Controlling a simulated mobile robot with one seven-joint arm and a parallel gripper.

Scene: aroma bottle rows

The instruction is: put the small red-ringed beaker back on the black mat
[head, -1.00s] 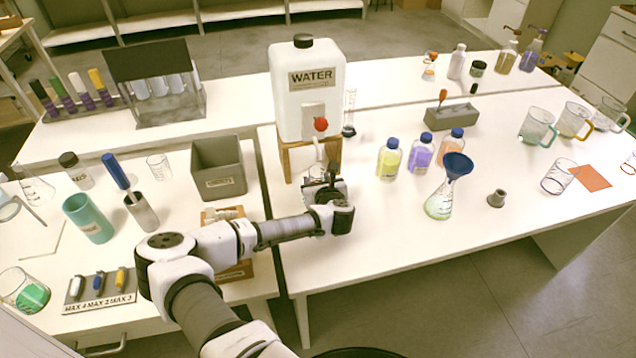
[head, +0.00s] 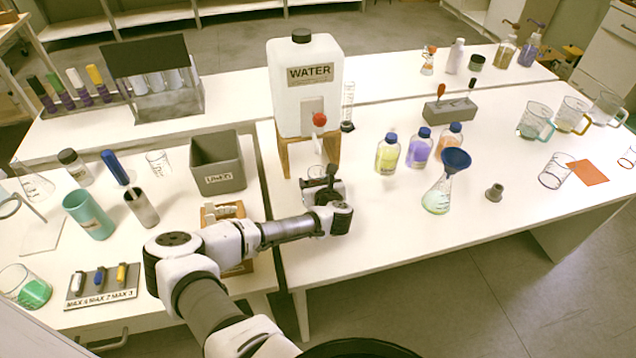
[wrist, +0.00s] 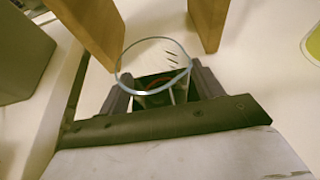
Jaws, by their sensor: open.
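A small clear glass beaker (head: 315,172) stands at the front of the water stand, partly hidden behind my gripper (head: 322,190). In the wrist view the beaker's round rim (wrist: 153,66) shows at the fingers, with dark marks on its wall and a reddish arc low inside. My gripper (wrist: 165,88) is open, with one finger on each side of the beaker's lower part. A dark patch shows through the glass between the fingers; I cannot tell whether it is the black mat or part of my gripper. The mat is not clearly visible in the head view.
The wooden stand (head: 284,157) with the white water tank (head: 305,95) is just behind my gripper. A grey bin (head: 218,165) is left. Capped bottles (head: 388,155) and a flask with a blue funnel (head: 455,160) are right. The table front right of my gripper is clear.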

